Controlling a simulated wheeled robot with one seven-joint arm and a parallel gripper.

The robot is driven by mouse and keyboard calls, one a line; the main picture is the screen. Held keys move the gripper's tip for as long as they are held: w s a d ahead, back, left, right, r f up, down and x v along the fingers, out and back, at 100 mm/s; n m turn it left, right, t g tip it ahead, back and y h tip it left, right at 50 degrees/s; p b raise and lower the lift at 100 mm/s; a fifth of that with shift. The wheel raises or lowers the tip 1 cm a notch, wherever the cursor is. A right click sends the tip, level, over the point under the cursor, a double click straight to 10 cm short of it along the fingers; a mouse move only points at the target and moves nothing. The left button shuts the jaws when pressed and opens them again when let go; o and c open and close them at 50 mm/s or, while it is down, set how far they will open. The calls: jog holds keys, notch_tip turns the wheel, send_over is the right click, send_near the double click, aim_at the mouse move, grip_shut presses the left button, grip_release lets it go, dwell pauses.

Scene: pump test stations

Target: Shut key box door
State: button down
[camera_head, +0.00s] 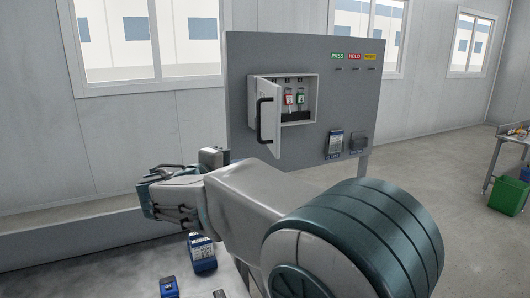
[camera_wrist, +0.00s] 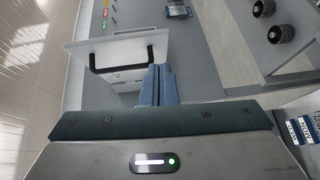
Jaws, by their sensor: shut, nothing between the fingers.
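The key box (camera_head: 312,98) is a pale box on the grey panel, with a red and a green tagged key hanging inside. Its door (camera_head: 270,118) stands open, swung out on the left side, with a black bar handle (camera_head: 262,121). In the wrist view the door (camera_wrist: 150,42) and its handle (camera_wrist: 118,69) lie just beyond my gripper. My gripper (camera_wrist: 156,70) is shut and empty, its blue fingers close to the right end of the handle. I cannot tell whether they touch the door. In the head view my arm reaches left, below and in front of the box.
The grey panel (camera_head: 350,100) carries PASS, HOLD and another label above small hooks. Two dark devices (camera_head: 334,143) sit low on its right. A blue-labelled item (camera_head: 202,252) lies low, below my arm. A green bin (camera_head: 509,195) stands far right; the floor between is clear.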

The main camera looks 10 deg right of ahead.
jog(key=w+a+r+t, duration=0.1)
jog(key=a+t, duration=0.1)
jog(key=a, duration=0.1)
jog(key=p, duration=0.4)
send_near(275, 141)
jog(key=w, duration=0.5)
jog(key=d, duration=0.3)
jog(key=shift+s+d+n, duration=0.1)
jog(key=shift+s+n, duration=0.1)
jog(key=shift+n, duration=0.1)
jog(key=shift+w+d+p, duration=0.1)
jog(key=shift+d+p, duration=0.1)
jog(key=shift+p, duration=0.1)
jog(key=shift+f, duration=0.1)
